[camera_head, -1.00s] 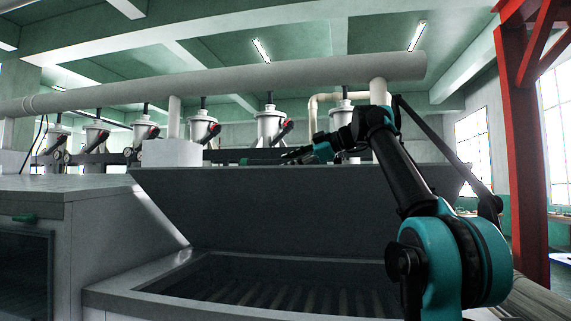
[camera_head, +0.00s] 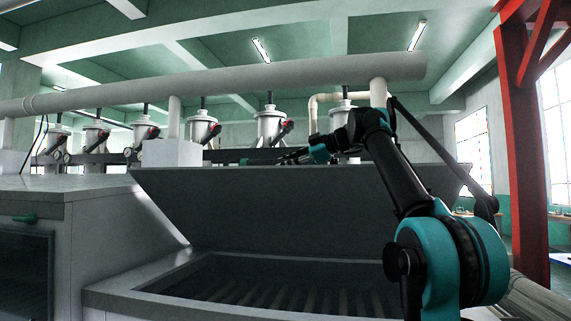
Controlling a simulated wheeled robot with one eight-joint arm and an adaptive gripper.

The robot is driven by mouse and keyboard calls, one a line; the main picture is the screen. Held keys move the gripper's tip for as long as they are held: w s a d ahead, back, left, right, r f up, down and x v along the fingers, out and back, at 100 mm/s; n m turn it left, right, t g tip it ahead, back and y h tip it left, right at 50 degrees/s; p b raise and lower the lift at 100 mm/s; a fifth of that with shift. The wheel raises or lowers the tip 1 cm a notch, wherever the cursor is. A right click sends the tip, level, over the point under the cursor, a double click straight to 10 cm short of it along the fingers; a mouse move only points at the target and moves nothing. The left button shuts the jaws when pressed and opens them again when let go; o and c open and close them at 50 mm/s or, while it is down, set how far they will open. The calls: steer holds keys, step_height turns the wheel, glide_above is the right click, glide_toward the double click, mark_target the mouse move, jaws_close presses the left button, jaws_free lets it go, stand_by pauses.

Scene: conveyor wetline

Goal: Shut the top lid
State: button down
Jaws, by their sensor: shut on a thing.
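The top lid (camera_head: 270,205) is a wide dark grey panel. It stands open and tilted behind the trough opening (camera_head: 130,292). A thin green handle (camera_head: 246,162) shows at the lid's upper edge. My gripper (camera_head: 281,160) is at that upper edge, at the right end of the visible green part. It is shut on the handle as far as I can tell; the fingers are small, dark and partly lost against the background. My arm reaches up from the lower right, in front of the lid's right part.
Dark rollers (camera_head: 290,298) lie inside the opening. A grey cabinet (camera_head: 95,215) stands at the left. A dark strut (camera_head: 440,150) slants at the lid's right end. A thick pipe (camera_head: 230,82) crosses above. A red steel post (camera_head: 522,150) stands at the right.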

steer(key=shift+s+f, duration=0.1)
steer(key=shift+s+f, duration=0.3)
steer(key=shift+s, duration=0.05)
steer(key=s+a+f, duration=0.1)
steer(key=s+f, duration=0.4)
steer(key=f, duration=0.4)
steer(key=s+a+f+n+t, duration=0.1)
steer(key=s+f, duration=0.3)
steer(key=f, duration=0.6)
steer(key=s+a+f+n, duration=0.1)
steer(key=s+f, duration=0.4)
steer(key=f, duration=0.5)
steer(key=shift+s, duration=0.35)
steer(key=c, duration=1.4)
jaws_free()
steer(key=v, duration=1.2)
steer(key=shift+f, duration=0.2)
